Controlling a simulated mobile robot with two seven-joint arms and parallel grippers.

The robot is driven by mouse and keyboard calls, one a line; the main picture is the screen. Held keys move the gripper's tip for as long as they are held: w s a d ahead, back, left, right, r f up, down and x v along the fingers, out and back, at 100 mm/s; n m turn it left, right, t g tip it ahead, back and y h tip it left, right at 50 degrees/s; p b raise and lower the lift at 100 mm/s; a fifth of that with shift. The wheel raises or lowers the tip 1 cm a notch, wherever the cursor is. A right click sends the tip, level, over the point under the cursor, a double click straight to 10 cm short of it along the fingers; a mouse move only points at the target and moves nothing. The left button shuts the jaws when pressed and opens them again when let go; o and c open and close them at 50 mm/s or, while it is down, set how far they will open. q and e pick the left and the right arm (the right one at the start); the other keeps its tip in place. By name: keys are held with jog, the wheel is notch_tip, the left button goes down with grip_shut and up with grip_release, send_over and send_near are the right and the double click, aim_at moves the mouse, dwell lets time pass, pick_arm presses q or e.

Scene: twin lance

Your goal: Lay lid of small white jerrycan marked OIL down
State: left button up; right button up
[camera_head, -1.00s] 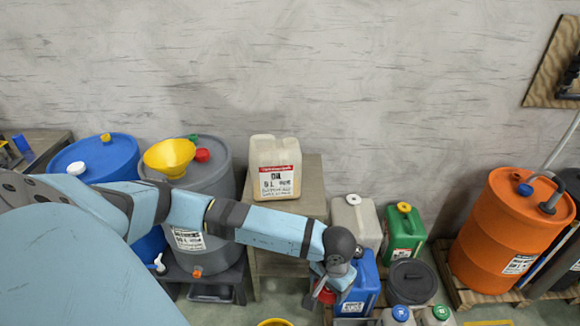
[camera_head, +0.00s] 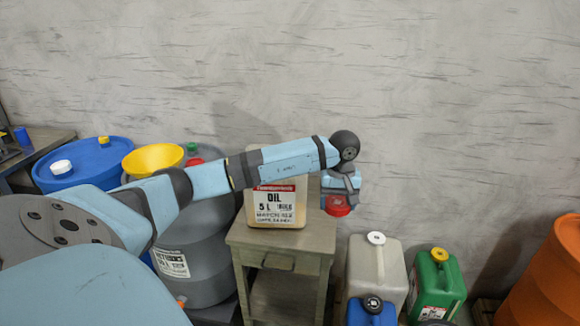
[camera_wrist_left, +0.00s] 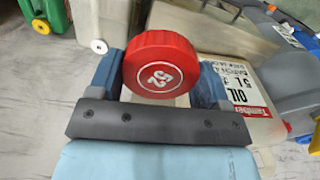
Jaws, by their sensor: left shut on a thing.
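The small white jerrycan marked OIL (camera_head: 276,218) stands upright on a small wooden stand; its top is hidden behind my left arm. It also shows at the right in the left wrist view (camera_wrist_left: 225,92). My left gripper (camera_head: 339,194) is shut on a round red lid (camera_head: 338,209), held in the air to the right of the jerrycan, apart from it. In the left wrist view the lid (camera_wrist_left: 160,66) sits between the two blue fingers, with a white number on its face. My right gripper is not in view.
The stand (camera_head: 317,235) has bare top to the right of the jerrycan. A grey drum (camera_head: 203,245) and blue drum (camera_head: 85,160) are to the left. A pale jerrycan (camera_head: 376,270), green jerrycan (camera_head: 437,285) and orange drum (camera_head: 548,275) are lower right.

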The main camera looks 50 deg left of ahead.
pick_arm(q)
jog(key=w+a+r+n+b, duration=0.2)
jog(key=a+n+b, duration=0.1)
jog(key=a+b, duration=0.3)
send_over(318, 238)
notch_tip(318, 238, down, 15)
jog(key=shift+d+f+b, duration=0.1)
jog(key=shift+f+b, duration=0.05)
jog(key=shift+b, duration=0.15)
notch_tip(318, 238, down, 4)
jog(key=shift+r, duration=0.1)
jog(key=shift+f+b, duration=0.3)
jog(key=shift+f, duration=0.1)
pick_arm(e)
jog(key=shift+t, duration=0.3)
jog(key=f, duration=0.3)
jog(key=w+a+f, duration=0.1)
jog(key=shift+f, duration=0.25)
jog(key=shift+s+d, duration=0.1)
